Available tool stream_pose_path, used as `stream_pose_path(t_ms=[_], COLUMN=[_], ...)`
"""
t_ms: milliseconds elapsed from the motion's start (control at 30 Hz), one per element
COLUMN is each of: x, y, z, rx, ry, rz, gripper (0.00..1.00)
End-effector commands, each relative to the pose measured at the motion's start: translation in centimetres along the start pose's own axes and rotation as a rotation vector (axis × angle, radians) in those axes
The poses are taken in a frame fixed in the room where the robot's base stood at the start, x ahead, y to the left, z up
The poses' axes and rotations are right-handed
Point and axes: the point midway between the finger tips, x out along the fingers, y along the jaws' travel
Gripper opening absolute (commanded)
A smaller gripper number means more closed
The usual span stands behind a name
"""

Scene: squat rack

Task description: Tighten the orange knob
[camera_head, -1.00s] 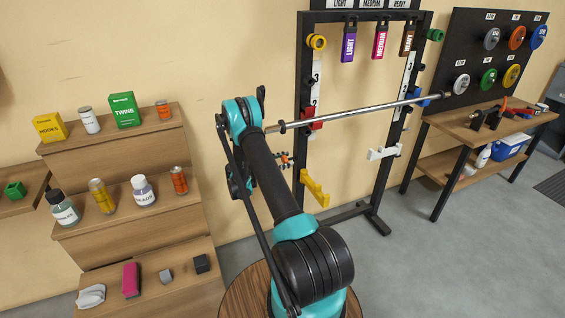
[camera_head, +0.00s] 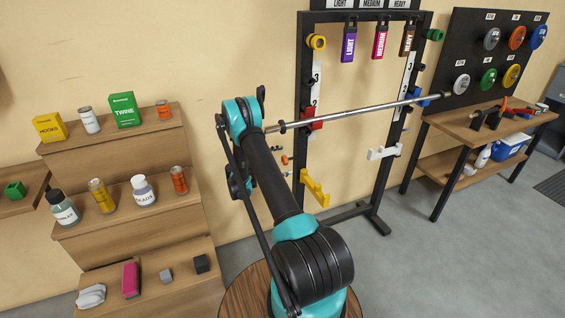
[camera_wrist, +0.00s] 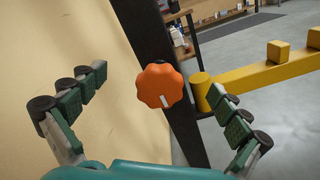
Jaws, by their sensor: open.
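The orange knob (camera_wrist: 160,87) is a lobed star knob with a white mark near its lower right edge. In the wrist view it sits on the dark rack post (camera_wrist: 150,35), with its face towards me. A small part of the orange knob (camera_head: 284,160) also shows in the head view, beside my arm. My gripper (camera_wrist: 165,95) is open, with one finger to the left of the knob and one to the right. Neither finger touches the knob. In the head view my gripper is mostly hidden behind my arm.
A yellow safety arm (camera_wrist: 262,75) sticks out right of the knob, close to my right finger. It also shows in the head view (camera_head: 314,188). A barbell (camera_head: 350,111) lies across the rack above. Wooden shelves (camera_head: 150,240) with small goods stand at the left.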

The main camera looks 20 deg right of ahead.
Motion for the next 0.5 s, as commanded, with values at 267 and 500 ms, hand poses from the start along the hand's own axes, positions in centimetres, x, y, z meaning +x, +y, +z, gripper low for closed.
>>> stream_pose_path(t_ms=[267, 500], x=[-0.3, -2.5], y=[0.0, 0.0], z=[0.0, 0.0], rx=[0.0, 0.0], ry=[0.001, 0.001], rz=[0.001, 0.001], gripper=[1.0, 1.0])
